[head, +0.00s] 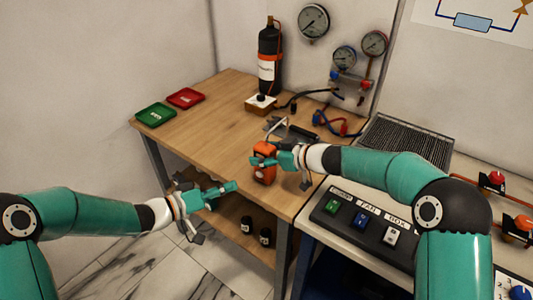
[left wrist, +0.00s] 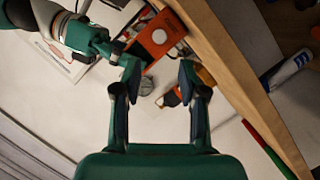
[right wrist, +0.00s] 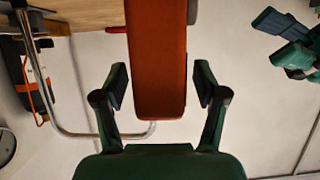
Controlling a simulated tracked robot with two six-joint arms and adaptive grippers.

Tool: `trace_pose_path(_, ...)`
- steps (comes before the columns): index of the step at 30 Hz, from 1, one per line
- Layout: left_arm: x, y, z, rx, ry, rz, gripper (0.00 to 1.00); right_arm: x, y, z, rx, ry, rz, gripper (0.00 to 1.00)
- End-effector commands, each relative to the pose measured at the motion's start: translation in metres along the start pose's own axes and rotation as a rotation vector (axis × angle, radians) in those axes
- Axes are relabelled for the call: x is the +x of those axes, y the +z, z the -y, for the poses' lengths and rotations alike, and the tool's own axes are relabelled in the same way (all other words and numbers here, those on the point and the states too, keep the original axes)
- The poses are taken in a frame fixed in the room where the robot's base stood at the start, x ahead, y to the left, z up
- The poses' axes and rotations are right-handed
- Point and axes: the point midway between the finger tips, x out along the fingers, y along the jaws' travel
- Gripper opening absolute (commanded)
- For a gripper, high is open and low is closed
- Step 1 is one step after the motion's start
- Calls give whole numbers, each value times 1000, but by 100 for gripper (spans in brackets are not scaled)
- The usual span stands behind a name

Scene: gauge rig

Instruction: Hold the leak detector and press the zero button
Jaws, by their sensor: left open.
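The orange leak detector (head: 265,174) is near the table's front edge in the head view. Its orange face with a pale round spot shows in the left wrist view (left wrist: 152,44); I cannot tell whether that spot is the zero button. I cannot tell whether the detector touches the table. My left gripper (head: 226,188) is open and empty, lower and to the left of the detector, just off the table's front edge.
The wooden table (head: 205,120) holds a green tray (head: 155,115), a red tray (head: 185,97) and a black cylinder (head: 269,60). Hoses and a metal stand lie behind the detector. A button panel (head: 365,222) stands at the right. The table's left middle is clear.

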Motion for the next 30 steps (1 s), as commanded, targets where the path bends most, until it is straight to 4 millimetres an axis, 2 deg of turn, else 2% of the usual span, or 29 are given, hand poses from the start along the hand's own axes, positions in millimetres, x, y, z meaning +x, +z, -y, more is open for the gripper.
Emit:
trace_pose_path(1, 0, 0, 0, 0, 0, 0, 42, 0, 0, 0, 0, 0, 0, 60)
trace_pose_path(12, 0, 0, 0, 0, 0, 0, 42, 0, 0, 0, 0, 0, 0, 0)
trace_pose_path(14, 0, 0, 0, 0, 0, 0, 38, 0, 0, 0, 0, 0, 0, 0)
trace_pose_path(21, 0, 0, 0, 0, 0, 0, 0, -1, 0, 0, 0, 0, 0, 0)
trace_pose_path(30, 0, 0, 0, 0, 0, 0, 0, -1, 0, 0, 1, 0, 0, 0)
